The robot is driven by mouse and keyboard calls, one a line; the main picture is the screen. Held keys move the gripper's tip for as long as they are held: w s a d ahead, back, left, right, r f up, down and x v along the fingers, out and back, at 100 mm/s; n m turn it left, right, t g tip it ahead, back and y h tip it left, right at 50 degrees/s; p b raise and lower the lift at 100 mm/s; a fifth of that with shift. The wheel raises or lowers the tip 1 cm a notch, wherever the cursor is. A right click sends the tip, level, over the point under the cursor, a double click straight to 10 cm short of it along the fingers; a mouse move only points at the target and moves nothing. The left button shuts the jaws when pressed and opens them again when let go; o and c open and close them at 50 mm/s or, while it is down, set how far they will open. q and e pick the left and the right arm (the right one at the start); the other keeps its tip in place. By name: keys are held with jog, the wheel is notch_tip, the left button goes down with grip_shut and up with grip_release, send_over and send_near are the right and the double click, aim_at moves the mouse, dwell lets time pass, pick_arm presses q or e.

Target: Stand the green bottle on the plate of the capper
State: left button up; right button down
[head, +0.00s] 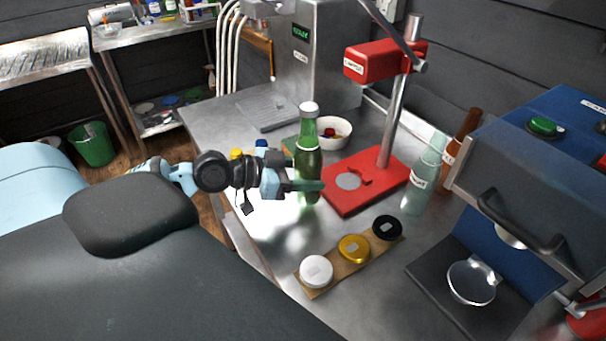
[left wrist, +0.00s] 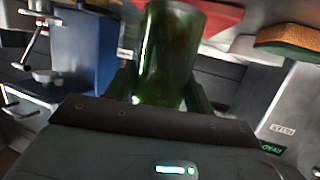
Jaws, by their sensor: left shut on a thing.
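The green bottle (head: 308,160) has a white top and stands upright in my left gripper (head: 300,187), which is shut on its body. The bottle also fills the middle of the left wrist view (left wrist: 170,50), between the fingers (left wrist: 165,100). I cannot tell whether its base touches the bench. The capper is red, with a head (head: 372,62) on a metal post above a red base (head: 392,185). Its round grey plate (head: 348,181) is empty and lies just right of the bottle. My right gripper is not in view.
A white bowl (head: 341,143) stands behind the bottle. A wooden strip (head: 328,277) with white, yellow and black round lids lies in front of the capper. A pale bottle (head: 424,178) and a brown bottle (head: 461,137) stand to its right, beside a blue-and-grey machine (head: 530,195).

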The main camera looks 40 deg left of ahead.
pick_arm(q)
jog(key=shift+w+d+b, duration=0.1)
jog(key=shift+w+d, duration=0.2)
jog(key=shift+w, duration=0.5)
jog(key=shift+w+d+b, duration=0.1)
jog(key=shift+w+d, duration=0.15)
jog(key=shift+w, duration=0.5)
jog(key=shift+w+d+b, duration=0.1)
jog(key=shift+w+d, duration=0.2)
jog(key=shift+w, duration=0.5)
jog(key=shift+w+d+f+b, duration=0.15)
jog(key=shift+w+d, duration=0.25)
jog(key=shift+w, duration=0.7)
jog(key=shift+w+d+r+b, duration=0.15)
jog(key=shift+w+d, duration=0.25)
jog(key=shift+w, duration=0.75)
jog(key=shift+w+d+f+b, duration=0.2)
jog(key=shift+w+d, duration=0.2)
jog(key=shift+w, duration=0.7)
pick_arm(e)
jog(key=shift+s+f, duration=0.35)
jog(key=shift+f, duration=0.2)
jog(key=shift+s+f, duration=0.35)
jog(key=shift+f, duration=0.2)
pick_arm(q)
jog(key=shift+r, duration=0.2)
